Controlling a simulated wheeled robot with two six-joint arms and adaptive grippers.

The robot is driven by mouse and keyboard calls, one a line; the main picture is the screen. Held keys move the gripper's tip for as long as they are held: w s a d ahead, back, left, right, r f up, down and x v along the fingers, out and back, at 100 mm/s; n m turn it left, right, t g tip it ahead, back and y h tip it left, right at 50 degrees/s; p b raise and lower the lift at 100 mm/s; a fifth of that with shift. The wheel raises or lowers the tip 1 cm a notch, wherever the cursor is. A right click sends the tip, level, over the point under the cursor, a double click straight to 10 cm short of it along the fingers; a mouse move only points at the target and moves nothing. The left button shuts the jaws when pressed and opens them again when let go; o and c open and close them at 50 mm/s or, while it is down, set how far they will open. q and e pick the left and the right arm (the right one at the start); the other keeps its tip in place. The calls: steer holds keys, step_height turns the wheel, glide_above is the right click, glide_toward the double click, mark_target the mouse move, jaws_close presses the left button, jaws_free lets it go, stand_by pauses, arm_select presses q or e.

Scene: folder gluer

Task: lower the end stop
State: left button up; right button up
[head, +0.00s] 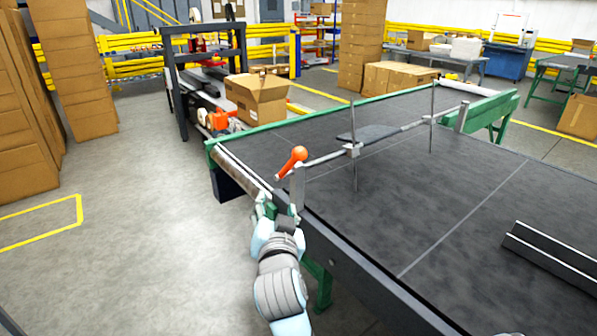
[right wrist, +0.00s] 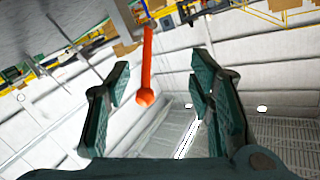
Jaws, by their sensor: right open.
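The end stop is a grey crossbar (head: 325,158) across the dark belt, with a flat dark plate (head: 370,133) and thin upright rods (head: 433,105) clamped to it. An orange lever (head: 291,162) with a ball end stands at its near end, tilted up to the right. My right gripper (head: 277,209) is just below the lever, beside the near edge of the belt frame. In the right wrist view the fingers (right wrist: 160,82) are wide apart and empty. The orange lever (right wrist: 147,65) shows between and beyond them; contact is not seen. My left gripper is out of view.
The green-framed belt table (head: 440,215) fills the right side, with a dark angled rail (head: 555,258) lying on it. Box stacks (head: 70,70) line the left. The floor at left is clear.

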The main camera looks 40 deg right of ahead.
mark_target(300, 156)
steer(key=s+d+r+m+h, duration=0.2)
steer(key=s+r+m, duration=0.25)
steer(key=r, duration=0.25)
steer(key=shift+n, duration=0.45)
steer(key=x, duration=1.4)
steer(key=shift+d+f, duration=0.15)
steer(key=shift+d, duration=0.2)
steer(key=shift+w, duration=0.1)
steer(key=shift+c, duration=0.6)
jaws_close()
